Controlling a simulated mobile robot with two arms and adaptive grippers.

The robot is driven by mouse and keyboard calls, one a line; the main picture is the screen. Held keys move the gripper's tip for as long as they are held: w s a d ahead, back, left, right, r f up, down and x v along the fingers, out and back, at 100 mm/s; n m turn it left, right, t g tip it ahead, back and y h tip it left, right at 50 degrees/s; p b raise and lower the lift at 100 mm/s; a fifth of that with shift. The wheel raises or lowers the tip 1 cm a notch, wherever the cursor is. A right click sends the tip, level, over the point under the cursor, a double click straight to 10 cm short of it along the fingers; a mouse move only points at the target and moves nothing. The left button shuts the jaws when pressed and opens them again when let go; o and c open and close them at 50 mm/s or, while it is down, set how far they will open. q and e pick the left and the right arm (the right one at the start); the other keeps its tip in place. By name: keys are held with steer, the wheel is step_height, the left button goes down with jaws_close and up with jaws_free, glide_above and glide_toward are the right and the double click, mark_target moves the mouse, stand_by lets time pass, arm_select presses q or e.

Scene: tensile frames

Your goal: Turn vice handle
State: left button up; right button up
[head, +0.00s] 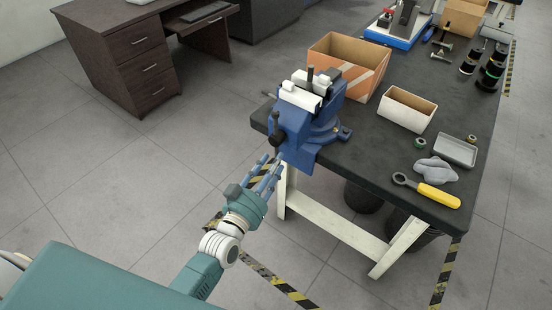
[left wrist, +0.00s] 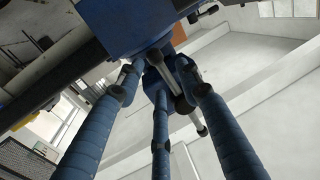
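A blue vice (head: 302,130) with white jaw blocks is fixed at the near left corner of the black-topped workbench. Its handle (head: 275,126), with dark end knobs, is on the vice's front left side. My left gripper (head: 268,172) reaches up from below, just under that front. In the left wrist view its three blue fingers (left wrist: 160,95) are spread apart and open. The metal handle bar (left wrist: 194,115) passes between the middle and right fingers in that picture, below the blue vice body (left wrist: 130,25). I cannot tell whether any finger touches it. My right gripper is not in view.
The workbench (head: 375,150) carries a cardboard box (head: 340,52), a small white-sided box (head: 405,112), a grey tray (head: 455,150), a cloth (head: 434,171) and a yellow-handled wrench (head: 438,196). Dark bins stand beneath. Floor left of the bench is clear up to a brown desk (head: 140,60).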

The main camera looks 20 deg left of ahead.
arm_select(q)
steer(key=shift+w+d, duration=0.2)
steer(key=shift+w, duration=0.95)
arm_select(e)
steer(key=shift+s+d+r, duration=0.1)
steer(key=shift+s+d, duration=0.4)
steer(key=shift+w, duration=0.1)
arm_select(q)
jaws_close()
arm_select(e)
steer(key=shift+w+a, duration=0.1)
steer(key=shift+w, duration=0.1)
arm_select(q)
steer(key=shift+a, duration=0.1)
arm_select(e)
steer(key=shift+a, duration=0.2)
